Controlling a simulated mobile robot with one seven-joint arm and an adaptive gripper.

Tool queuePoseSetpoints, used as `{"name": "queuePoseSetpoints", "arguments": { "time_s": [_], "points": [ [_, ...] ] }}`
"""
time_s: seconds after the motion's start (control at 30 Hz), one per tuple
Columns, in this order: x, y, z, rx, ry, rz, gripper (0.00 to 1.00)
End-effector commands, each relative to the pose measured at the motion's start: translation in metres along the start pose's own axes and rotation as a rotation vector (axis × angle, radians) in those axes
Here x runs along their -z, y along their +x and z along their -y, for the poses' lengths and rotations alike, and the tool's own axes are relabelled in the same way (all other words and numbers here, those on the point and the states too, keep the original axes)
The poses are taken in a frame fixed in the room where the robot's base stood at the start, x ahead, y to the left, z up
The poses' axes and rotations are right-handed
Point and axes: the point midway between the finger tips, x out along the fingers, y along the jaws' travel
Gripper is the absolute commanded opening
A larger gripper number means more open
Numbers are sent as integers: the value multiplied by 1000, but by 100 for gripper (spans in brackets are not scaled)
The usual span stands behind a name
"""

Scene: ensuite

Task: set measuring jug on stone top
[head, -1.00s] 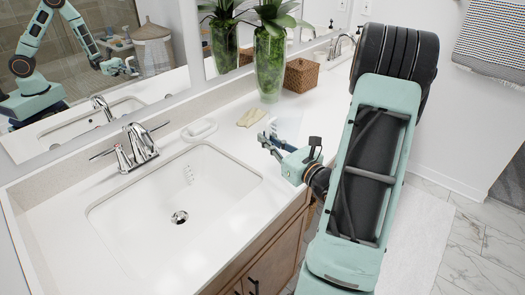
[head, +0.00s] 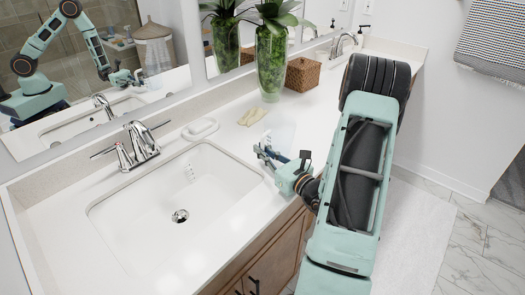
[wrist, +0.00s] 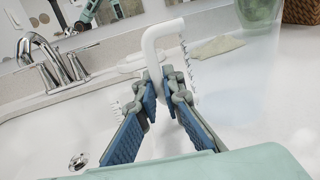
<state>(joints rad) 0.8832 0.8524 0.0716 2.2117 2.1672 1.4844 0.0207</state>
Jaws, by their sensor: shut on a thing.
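The measuring jug (head: 282,136) is a clear, see-through vessel, faint against the white stone top (head: 318,103). The jug looks roughly upright at the right edge of the sink. Its base is too faint to tell whether it touches the stone top.
The sink basin (head: 165,215) lies left of my gripper, with a chrome faucet (head: 140,145) behind it. A soap dish (head: 200,129), a folded cloth (head: 252,116), a green glass vase (head: 269,65) and a wicker box (head: 302,74) stand along the back. The stone top right of the jug is clear.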

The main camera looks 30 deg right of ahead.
Motion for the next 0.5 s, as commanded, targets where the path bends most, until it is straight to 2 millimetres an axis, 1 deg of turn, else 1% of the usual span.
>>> {"name": "queuePoseSetpoints", "arguments": {
  "time_s": [0.07, 0.1, 0.23, 0.5],
  "points": [
    [4, 0, 0, 0, 0, 0, 0],
    [3, 0, 0, 0, 0, 0, 11],
    [3, 0, 0, 0, 1, 0, 25],
    [2, 0, 0, 0, 1, 0, 25]
  ]
}}
